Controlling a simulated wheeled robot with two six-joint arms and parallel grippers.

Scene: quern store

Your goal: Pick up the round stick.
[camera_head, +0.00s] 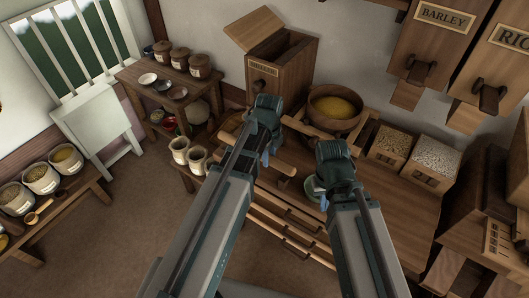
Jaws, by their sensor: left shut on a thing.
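A light wooden stick (284,167) shows just right of my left gripper (267,156), above the wooden worktable. My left gripper is shut on it. My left arm hides part of the stick, so its full length cannot be seen. My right gripper (323,200) is over the worktable, apart from the stick, beside a small greenish round dish (312,187). My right arm hides its jaws, and I cannot tell whether they are open.
The worktable (395,205) holds an open wooden box (285,78), a bowl of yellow grain (334,107) and two grain boxes (391,146) (433,158). Labelled bins (437,40) hang at the upper right. A side table (150,85) with jars stands left. The floor (120,240) there is clear.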

